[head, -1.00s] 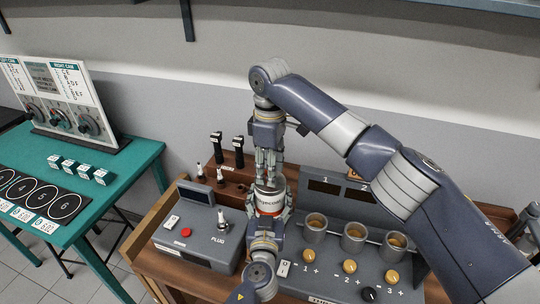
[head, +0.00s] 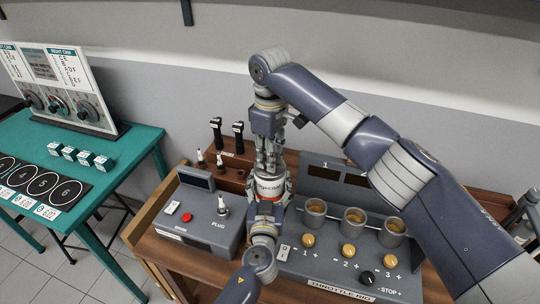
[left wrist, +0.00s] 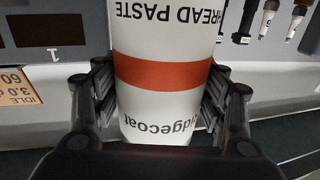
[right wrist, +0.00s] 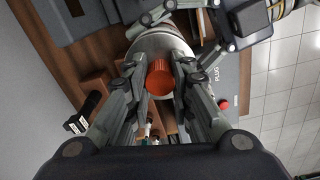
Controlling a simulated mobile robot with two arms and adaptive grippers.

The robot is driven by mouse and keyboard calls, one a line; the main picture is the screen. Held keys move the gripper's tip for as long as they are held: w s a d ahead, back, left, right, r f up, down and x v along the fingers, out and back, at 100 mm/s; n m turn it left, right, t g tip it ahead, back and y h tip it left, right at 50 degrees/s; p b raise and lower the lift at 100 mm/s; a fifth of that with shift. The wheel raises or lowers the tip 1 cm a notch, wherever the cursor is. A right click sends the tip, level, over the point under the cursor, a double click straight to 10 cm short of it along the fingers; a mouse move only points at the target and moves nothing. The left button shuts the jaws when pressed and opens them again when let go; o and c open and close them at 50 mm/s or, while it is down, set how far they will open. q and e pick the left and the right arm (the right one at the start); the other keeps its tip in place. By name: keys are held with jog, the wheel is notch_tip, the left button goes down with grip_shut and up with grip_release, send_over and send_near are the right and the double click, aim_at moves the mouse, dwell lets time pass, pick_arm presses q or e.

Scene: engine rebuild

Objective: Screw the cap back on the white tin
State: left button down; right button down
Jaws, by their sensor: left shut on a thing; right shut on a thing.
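The white tin (head: 268,184) with a red band stands above the wooden bench between my two grippers. In the left wrist view the tin (left wrist: 165,105) fills the middle, its lettering upside down. My left gripper (left wrist: 160,100) is shut on its sides. In the right wrist view the red-orange cap (right wrist: 160,78) sits at the tin's top, between the fingers of my right gripper (right wrist: 160,85), which is shut on it. My right gripper (head: 269,168) comes down from above in the head view and hides the cap there. I cannot tell how far the cap is threaded on.
A grey plug tester (head: 195,215) stands left of the tin. A throttle rig (head: 335,280) with several metal cups and knobs is on the right. Black-handled tools (head: 238,135) stand in a rack behind. A teal table (head: 110,190) is further left.

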jog(key=m, duration=0.2)
jog(key=shift+m, duration=0.4)
jog(key=c, duration=1.4)
grip_release()
jog(key=shift+r, duration=0.1)
jog(key=shift+r, duration=2.2)
jog(key=shift+c, duration=0.2)
notch_tip(320, 180, up, 3)
jog(key=n, duration=0.5)
jog(key=shift+r, duration=0.2)
